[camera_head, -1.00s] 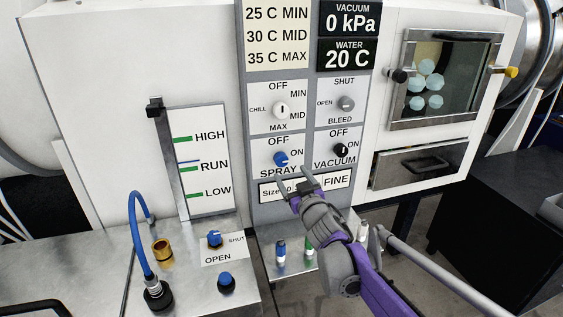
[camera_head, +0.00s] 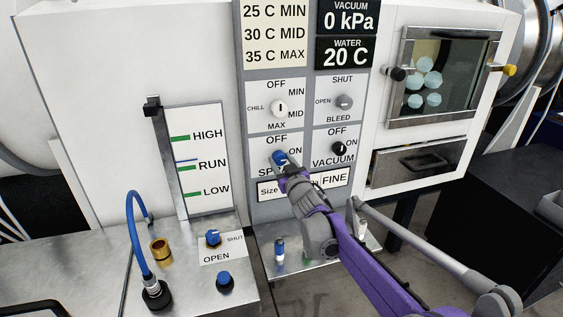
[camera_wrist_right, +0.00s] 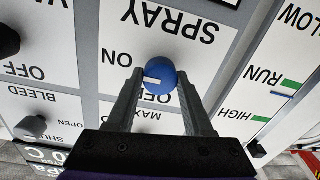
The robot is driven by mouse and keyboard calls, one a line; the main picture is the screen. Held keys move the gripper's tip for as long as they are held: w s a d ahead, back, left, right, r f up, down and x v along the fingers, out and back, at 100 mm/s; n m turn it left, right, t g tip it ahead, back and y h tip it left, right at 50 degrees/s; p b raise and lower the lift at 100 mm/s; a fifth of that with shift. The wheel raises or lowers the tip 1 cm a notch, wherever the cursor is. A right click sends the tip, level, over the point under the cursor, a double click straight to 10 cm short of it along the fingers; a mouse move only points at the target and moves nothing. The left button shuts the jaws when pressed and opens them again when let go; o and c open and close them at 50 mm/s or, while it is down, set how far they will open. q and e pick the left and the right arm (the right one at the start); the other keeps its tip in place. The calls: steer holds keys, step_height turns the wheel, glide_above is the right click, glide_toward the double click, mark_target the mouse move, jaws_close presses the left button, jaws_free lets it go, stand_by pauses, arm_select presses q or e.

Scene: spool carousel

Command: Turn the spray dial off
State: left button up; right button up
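The spray dial (camera_head: 279,158) is a blue knob on the grey control panel, between the OFF and ON labels and above the word SPRAY. In the right wrist view the dial (camera_wrist_right: 161,75) appears upside down, and its white mark points left, towards the ON side. My right gripper (camera_head: 285,165) is at the dial and partly covers the SPRAY label. In the wrist view its two fingers (camera_wrist_right: 160,80) stand apart, one on each side of the knob; I cannot tell whether they touch it. My left gripper is not in view.
The black vacuum dial (camera_head: 340,148) is close at the right, and the white chill dial (camera_head: 280,108) is above. A level gauge (camera_head: 200,160) stands left. A blue hose (camera_head: 133,225) and two blue knobs are on the steel bench. A window door (camera_head: 445,75) is at the right.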

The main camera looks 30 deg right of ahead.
jaws_close()
steer(key=shift+n, duration=0.4)
steer(key=n+p, duration=0.1)
steer(key=n, duration=0.3)
steer(key=shift+n+p, duration=0.4)
steer(key=n+p, duration=0.1)
steer(key=n, duration=0.3)
steer(key=shift+a+r+n+p, duration=0.1)
steer(key=shift+n+p, duration=0.2)
steer(key=n+p, duration=0.2)
steer(key=n, duration=0.2)
steer(key=shift+n+p, duration=1.1)
steer(key=shift+n, duration=0.6)
steer(key=shift+g, duration=0.3)
